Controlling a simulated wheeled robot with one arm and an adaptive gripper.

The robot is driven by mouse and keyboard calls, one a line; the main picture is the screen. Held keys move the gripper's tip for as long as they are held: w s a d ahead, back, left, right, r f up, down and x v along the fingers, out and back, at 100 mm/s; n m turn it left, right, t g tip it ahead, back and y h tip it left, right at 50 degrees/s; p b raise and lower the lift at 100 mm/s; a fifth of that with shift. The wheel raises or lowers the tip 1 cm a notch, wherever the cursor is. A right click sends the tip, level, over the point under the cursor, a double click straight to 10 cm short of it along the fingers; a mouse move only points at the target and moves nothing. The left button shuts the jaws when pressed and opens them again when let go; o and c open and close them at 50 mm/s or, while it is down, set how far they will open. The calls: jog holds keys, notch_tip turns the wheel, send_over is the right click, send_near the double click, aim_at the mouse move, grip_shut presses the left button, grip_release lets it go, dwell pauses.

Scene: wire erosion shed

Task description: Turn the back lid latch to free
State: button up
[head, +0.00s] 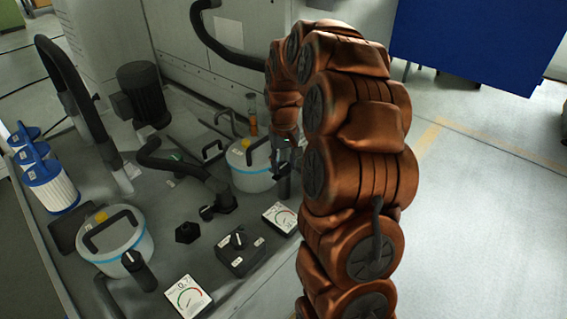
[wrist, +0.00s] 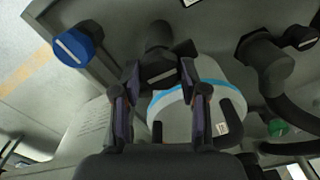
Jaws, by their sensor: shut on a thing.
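The back canister (head: 247,178) is white with a light blue band, and it stands on the grey deck beneath my gripper. My gripper (head: 287,160) is at the right side of its lid, partly hidden by my arm. In the wrist view, my gripper (wrist: 160,80) is shut on the back lid latch (wrist: 162,72), a black knob with a white bar mark. The bar runs roughly across the picture, slightly tilted. The canister (wrist: 210,70) with its blue band shows right behind the latch. In the head view the latch is mostly hidden by the gripper.
A front canister (head: 128,252) has its own black latch (head: 133,261). Gauges (head: 188,298) (head: 280,218), a knob box (head: 240,254) and a black hose (head: 185,172) crowd the deck. A blue knob (wrist: 78,46) shows at upper left in the wrist view. Open floor lies right.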

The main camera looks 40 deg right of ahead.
aim_at(284, 166)
jog(key=o, duration=1.1)
jog(key=shift+o, duration=0.2)
notch_tip(284, 166, up, 12)
dwell(0.3)
